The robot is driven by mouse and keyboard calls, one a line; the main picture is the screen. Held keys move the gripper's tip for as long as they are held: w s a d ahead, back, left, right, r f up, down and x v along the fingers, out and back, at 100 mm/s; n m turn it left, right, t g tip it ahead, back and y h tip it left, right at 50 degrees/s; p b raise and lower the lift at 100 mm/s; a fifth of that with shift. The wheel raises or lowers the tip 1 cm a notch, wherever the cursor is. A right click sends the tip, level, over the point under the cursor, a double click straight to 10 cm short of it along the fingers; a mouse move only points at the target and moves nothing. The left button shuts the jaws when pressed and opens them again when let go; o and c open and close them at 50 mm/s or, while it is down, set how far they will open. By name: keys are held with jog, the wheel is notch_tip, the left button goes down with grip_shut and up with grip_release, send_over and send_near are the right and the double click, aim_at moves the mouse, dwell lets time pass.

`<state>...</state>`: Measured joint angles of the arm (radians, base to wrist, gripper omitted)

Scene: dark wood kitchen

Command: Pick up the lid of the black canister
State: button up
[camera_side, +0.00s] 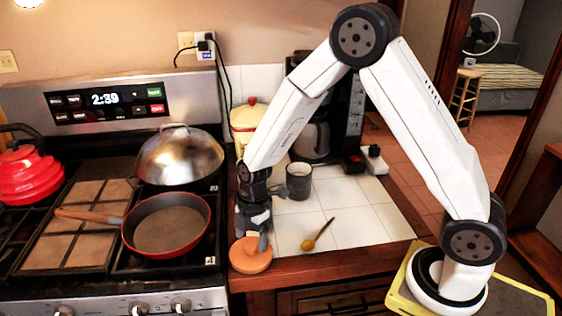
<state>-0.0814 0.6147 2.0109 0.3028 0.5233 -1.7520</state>
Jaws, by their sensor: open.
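A black or dark grey canister (299,182) stands upright on the white tiled counter and shows no lid on top. A round, flat orange-brown piece that looks like a lid (250,262) lies at the counter's front left edge, beside the stove. My gripper (257,238) points down directly over this lid, with its fingers at the lid's top. It is open. The fingers hide part of the lid's middle, and I cannot tell whether they touch it.
A wooden spoon (318,234) lies on the counter right of my gripper. A red pan (168,228) and a domed metal lid (180,158) are on the stove to the left. A cream pot with a red rim (247,117) and a coffee maker (314,135) stand behind.

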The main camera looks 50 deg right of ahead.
jog(key=shift+a+f, duration=0.15)
jog(key=shift+f, duration=0.95)
grip_shut()
